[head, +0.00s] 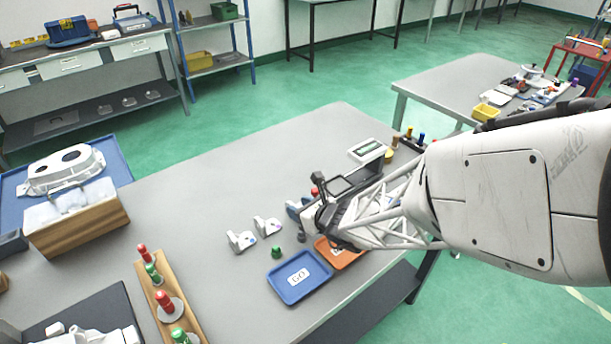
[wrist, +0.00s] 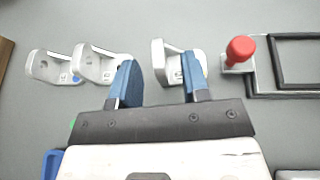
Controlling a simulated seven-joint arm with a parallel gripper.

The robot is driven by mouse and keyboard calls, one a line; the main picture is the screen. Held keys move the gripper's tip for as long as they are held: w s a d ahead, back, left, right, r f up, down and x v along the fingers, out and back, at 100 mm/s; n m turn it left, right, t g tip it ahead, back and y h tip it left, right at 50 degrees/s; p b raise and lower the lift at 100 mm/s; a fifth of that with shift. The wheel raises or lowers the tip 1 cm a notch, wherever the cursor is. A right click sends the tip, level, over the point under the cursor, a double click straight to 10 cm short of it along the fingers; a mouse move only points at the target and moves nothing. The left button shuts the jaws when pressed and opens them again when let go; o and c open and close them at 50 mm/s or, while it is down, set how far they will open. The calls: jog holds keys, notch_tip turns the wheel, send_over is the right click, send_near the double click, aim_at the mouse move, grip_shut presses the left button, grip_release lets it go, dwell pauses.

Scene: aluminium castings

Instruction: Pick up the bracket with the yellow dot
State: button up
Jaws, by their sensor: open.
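Three pale cast brackets show in the wrist view. The left bracket (wrist: 45,66) has a blue dot, and the middle bracket (wrist: 92,66) stands close beside it. The right bracket (wrist: 160,58) is beyond and between the blue fingers of my gripper (wrist: 159,66), with the right finger covering part of it. My gripper is open; I cannot tell if it touches that bracket. In the head view two brackets, the left one (head: 240,242) and the middle one (head: 266,227), stand left of my gripper (head: 298,208).
A blue tray marked GO (head: 296,293) and an orange tray (head: 345,262) lie near the table's front edge. A red-knobbed part (wrist: 239,50) and a dark frame (wrist: 252,75) are right of the brackets. A wooden rack (head: 175,293) stands left.

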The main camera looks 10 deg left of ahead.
aim_at(292, 204)
jog(key=shift+x, duration=1.85)
jog(key=shift+s, duration=0.1)
grip_shut()
